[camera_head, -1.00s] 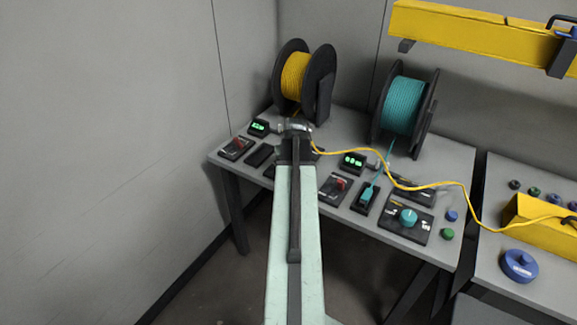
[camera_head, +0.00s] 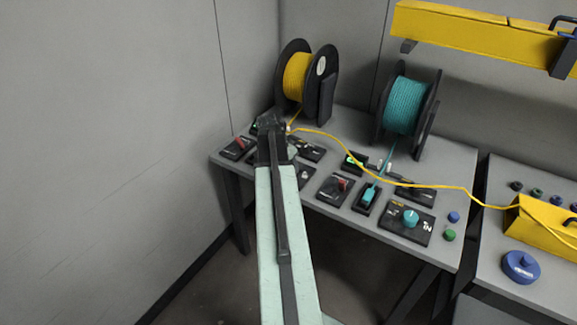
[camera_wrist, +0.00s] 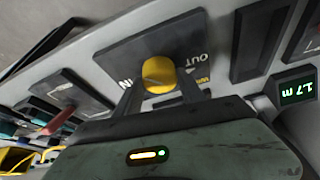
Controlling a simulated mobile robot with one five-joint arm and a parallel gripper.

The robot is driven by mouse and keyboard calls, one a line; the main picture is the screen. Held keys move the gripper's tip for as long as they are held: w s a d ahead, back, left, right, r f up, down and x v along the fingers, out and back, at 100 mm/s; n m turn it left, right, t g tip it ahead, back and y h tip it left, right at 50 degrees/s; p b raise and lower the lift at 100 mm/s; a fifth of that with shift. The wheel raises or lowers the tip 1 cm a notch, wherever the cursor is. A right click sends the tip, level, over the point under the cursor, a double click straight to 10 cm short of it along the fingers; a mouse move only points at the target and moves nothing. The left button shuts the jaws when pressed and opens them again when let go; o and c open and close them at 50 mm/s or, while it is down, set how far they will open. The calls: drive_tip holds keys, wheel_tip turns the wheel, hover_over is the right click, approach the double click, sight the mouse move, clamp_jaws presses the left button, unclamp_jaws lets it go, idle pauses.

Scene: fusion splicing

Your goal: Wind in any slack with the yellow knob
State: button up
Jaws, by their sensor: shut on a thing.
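The yellow knob (camera_wrist: 159,74) sits on a dark plate marked OUT and IN in the wrist view. My gripper (camera_wrist: 160,88) is shut on it, one finger on each side. In the head view my gripper (camera_head: 270,122) is over the left part of the grey table (camera_head: 455,190), and my arm hides the knob. The yellow reel (camera_head: 297,76) stands behind it. Its yellow line (camera_head: 400,183) runs right across the table to a yellow block (camera_head: 545,222). A green display (camera_wrist: 297,90) beside the knob plate reads 1.7 m.
A teal reel (camera_head: 405,105) stands to the right, with a teal knob (camera_head: 411,217) on a plate in front. Red switches (camera_head: 342,184) sit between. A yellow beam (camera_head: 480,28) hangs over the back right. A blue cap (camera_head: 520,265) is on the right table.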

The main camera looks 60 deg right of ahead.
drive_tip(key=m, duration=0.2)
drive_tip(key=m+g, duration=0.1)
drive_tip(key=m, duration=0.1)
drive_tip(key=shift+w+d+g+y, duration=0.1)
drive_tip(key=shift+w+g+y, duration=0.1)
drive_tip(key=shift+g+y, duration=0.1)
drive_tip(key=shift+m+g+y, duration=0.4)
drive_tip(key=shift+m, duration=1.2)
drive_tip(key=o, duration=1.4)
drive_tip(key=shift+c, duration=0.2)
drive_tip(key=p+v, duration=0.7)
drive_tip(key=v, duration=0.1)
